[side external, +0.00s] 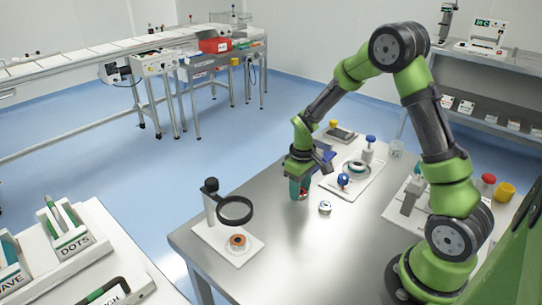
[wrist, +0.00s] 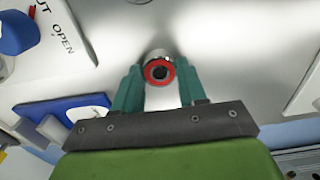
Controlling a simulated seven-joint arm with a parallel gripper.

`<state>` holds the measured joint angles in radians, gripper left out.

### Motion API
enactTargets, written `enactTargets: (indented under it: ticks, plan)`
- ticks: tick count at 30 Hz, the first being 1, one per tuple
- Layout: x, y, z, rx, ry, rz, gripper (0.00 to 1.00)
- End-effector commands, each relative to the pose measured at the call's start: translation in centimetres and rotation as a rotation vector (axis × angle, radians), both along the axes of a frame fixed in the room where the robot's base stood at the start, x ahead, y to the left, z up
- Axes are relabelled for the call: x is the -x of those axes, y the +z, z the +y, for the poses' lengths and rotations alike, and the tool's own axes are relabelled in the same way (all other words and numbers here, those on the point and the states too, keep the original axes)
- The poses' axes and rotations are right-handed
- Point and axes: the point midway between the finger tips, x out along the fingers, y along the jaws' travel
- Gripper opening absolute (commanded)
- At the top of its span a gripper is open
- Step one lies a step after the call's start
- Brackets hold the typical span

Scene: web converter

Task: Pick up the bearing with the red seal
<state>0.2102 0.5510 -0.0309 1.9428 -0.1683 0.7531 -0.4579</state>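The bearing with the red seal (wrist: 159,71) shows in the wrist view as a silver ring with a red band and dark centre. It lies between the teal fingertips of my gripper (wrist: 158,82), close to both. In the side view my gripper (side external: 301,187) points down at the steel table, with a bit of red at its fingertips. I cannot tell whether the fingers press on the bearing or stand just clear of it. A second small silver bearing with a bluish centre (side external: 325,208) stands on the table nearby, to the right of my gripper.
An orange-ringed part (side external: 237,241) lies on a white plate under a magnifier (side external: 235,210) at the table's left. A white tray (side external: 375,185) with blue-capped items stands right of my gripper. The table between magnifier and gripper is clear.

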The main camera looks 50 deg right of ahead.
Motion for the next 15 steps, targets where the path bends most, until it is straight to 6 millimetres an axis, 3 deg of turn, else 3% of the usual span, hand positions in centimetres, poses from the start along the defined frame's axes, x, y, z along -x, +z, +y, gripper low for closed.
enactTargets:
  ticks: [1, 5, 15]
  plan:
    - [-0.01, 0.02, 0.0, 0.0, 0.0, 0.0, 0.27]
    - [-0.03, 0.04, -0.01, 0.0, 0.0, -0.001, 0.09]
    - [-0.05, 0.5, -0.01, 0.0, 0.0, -0.002, 0.08]
